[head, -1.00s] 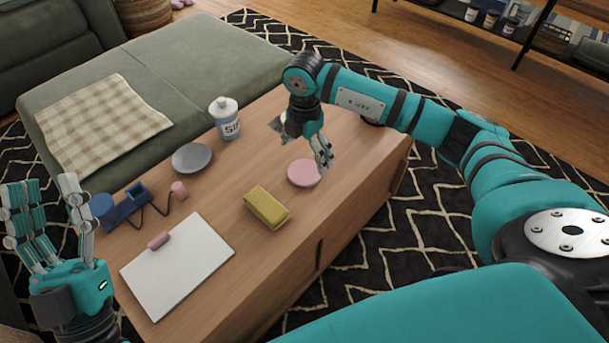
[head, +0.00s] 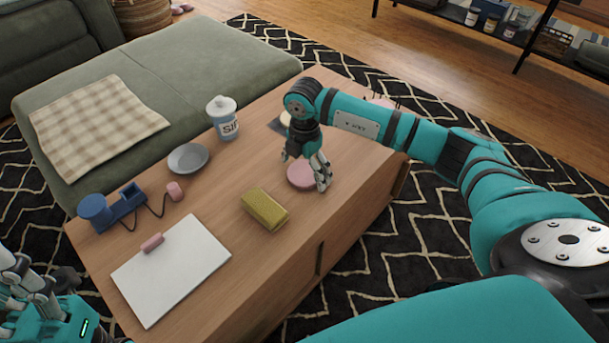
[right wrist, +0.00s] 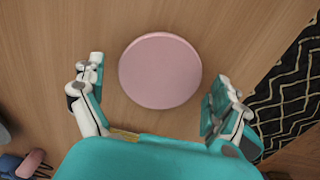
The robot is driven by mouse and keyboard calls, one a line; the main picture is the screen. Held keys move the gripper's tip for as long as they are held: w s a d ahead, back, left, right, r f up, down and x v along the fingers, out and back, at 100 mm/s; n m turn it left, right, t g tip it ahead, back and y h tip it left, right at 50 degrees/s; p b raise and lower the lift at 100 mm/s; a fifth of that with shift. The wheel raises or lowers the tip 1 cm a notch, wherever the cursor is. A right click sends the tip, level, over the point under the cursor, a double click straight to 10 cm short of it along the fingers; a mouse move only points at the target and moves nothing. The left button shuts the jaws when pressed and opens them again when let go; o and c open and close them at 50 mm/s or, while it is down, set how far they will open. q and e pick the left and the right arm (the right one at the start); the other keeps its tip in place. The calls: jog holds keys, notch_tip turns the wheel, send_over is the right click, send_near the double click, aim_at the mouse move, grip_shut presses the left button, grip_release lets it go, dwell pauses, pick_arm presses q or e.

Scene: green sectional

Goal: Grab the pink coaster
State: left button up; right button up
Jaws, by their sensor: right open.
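The pink coaster (head: 300,175) is a flat round disc lying on the wooden table, partly covered by my right gripper in the head view. In the right wrist view the whole coaster (right wrist: 160,70) shows, lying slightly beyond the space between the two fingers. My right gripper (head: 306,174) is open and empty, pointing down just over the coaster; its fingers (right wrist: 153,98) stand apart on either side in the wrist view. My left gripper (head: 28,290) is at the lower left edge of the head view, partly cut off, and whether it is open is unclear.
A yellow sponge-like block (head: 265,209) lies left of the coaster. A white clipboard (head: 172,268), a blue item (head: 112,209) with a cord, a grey dish (head: 188,158) and a white jar (head: 222,118) are further left. The table's right edge is close to the coaster.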

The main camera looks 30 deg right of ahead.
jog(key=c, duration=1.1)
jog(key=shift+r, duration=0.1)
jog(key=shift+c, duration=0.2)
